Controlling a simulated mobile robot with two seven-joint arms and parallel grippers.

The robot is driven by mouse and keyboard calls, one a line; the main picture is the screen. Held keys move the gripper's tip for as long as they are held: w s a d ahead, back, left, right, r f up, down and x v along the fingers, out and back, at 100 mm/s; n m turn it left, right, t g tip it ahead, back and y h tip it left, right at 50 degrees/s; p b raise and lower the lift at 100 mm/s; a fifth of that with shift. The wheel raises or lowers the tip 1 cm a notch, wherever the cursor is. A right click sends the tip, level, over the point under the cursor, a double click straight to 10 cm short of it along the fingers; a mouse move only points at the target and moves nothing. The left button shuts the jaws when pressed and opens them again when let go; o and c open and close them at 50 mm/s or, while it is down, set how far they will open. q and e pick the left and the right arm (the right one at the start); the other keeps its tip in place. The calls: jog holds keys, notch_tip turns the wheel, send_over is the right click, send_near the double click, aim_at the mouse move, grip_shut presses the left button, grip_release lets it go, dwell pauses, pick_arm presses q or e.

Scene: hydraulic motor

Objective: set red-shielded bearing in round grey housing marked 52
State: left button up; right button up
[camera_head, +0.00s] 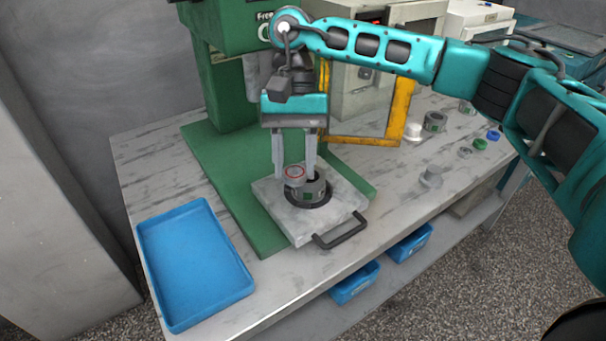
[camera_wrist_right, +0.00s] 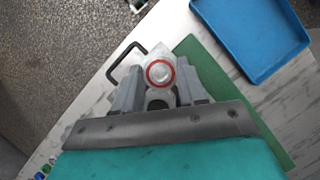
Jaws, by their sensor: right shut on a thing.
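The red-shielded bearing (camera_head: 295,172) is a small grey ring with a red band on its top face. My right gripper (camera_head: 294,170) points down and is shut on it, just above the round grey housing (camera_head: 311,194). The housing sits on a grey plate (camera_head: 289,218) on the green press; its marking is not legible. The bearing appears towards the housing's back left, and whether they touch is unclear. In the right wrist view the bearing (camera_wrist_right: 159,73) shows between the fingers and hides much of what lies below. My left gripper is not in view.
A blue tray (camera_head: 195,262) lies at the table's front left. The plate has a black handle (camera_head: 341,232). A yellow frame (camera_head: 398,112) stands behind the gripper. Several small parts, including a grey one (camera_head: 431,178) and a green one (camera_head: 480,144), stand at the right.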

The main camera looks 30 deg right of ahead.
jog(key=w+r+m+t+y, duration=0.2)
jog(key=w+r+m, duration=0.1)
jog(key=r+m, duration=0.25)
notch_tip(320, 180, up, 7)
jog(key=m+t+b, duration=0.2)
jog(key=m+t, duration=0.2)
jog(key=m, duration=0.8)
send_over(309, 183)
jog(key=w+d, duration=0.2)
notch_tip(309, 183, down, 14)
jog(key=shift+a+f+b, duration=0.1)
jog(key=shift+a+b, duration=0.05)
jog(key=shift+b, duration=0.95)
notch_tip(309, 183, down, 5)
jog(key=shift+r, duration=0.2)
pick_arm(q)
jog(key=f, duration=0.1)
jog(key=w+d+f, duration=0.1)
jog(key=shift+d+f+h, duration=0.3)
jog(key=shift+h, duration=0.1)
